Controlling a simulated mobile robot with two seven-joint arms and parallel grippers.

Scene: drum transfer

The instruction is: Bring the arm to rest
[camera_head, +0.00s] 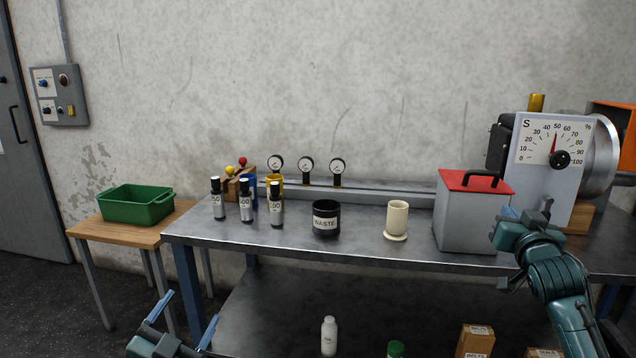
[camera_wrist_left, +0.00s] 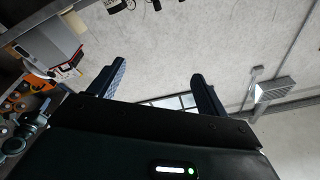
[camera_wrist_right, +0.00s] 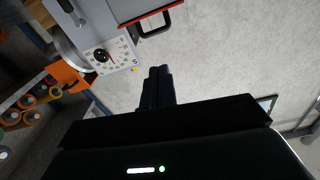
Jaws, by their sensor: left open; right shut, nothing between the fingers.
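My left gripper (camera_head: 186,322) is low at the bottom left of the head view, in front of the bench's left end. Its two blue fingers are spread with nothing between them; they also show apart in the left wrist view (camera_wrist_left: 158,92). My right gripper (camera_head: 508,214) is in front of the bench's right part, beside the grey box with the red lid (camera_head: 470,222). In the right wrist view its fingers (camera_wrist_right: 158,72) are together and empty. In the head view the right fingertips are partly hidden by the gripper body.
The metal bench (camera_head: 290,243) holds several dark bottles (camera_head: 246,205), a black WASTE pot (camera_head: 326,220), a cream cup (camera_head: 397,217) and a dial machine (camera_head: 540,150). A green bin (camera_head: 136,204) stands on a wooden side table (camera_head: 100,233). The lower shelf holds a white bottle (camera_head: 329,337).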

